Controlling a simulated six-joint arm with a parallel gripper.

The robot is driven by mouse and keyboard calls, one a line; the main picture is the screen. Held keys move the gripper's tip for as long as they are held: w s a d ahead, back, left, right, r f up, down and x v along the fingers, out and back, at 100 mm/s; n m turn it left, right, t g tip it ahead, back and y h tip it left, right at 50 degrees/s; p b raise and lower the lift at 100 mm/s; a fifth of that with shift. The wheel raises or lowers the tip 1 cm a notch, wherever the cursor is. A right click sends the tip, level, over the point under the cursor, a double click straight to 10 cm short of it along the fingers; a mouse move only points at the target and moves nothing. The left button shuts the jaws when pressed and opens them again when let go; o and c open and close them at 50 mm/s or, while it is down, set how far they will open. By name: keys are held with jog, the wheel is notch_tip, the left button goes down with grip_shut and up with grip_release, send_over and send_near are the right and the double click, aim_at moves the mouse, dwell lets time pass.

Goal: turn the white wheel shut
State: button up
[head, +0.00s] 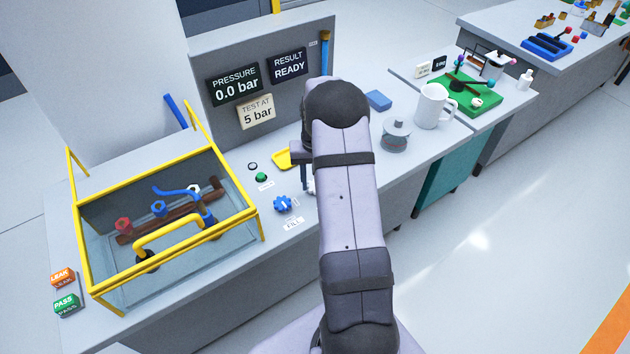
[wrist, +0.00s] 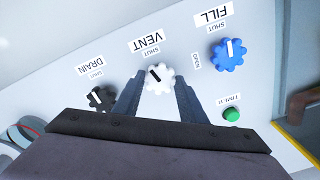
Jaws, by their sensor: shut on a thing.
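The white wheel (wrist: 167,75), under the label VENT, shows in the wrist view with a short black pointer mark on its face. The mark slants up and to the left, near the small SHUT label (wrist: 146,57) above the wheel. My gripper (wrist: 157,88) has one finger on each side of the wheel and is shut on it. In the head view my gripper (head: 304,172) is over the bench, and my arm hides most of the white wheel (head: 311,187).
The blue FILL wheel (wrist: 229,54) and green button (wrist: 231,114) are at the right in the wrist view. The black DRAIN wheel (wrist: 101,98) is close to the left finger. A yellow-framed tank (head: 165,262) stands left; the pressure sign (head: 234,85) reads 0.0 bar.

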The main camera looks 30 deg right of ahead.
jog(key=shift+m, duration=1.6)
jog(key=o, duration=1.1)
jog(key=shift+c, duration=0.2)
jog(key=shift+r+b, duration=1.05)
jog(key=shift+r, duration=2.7)
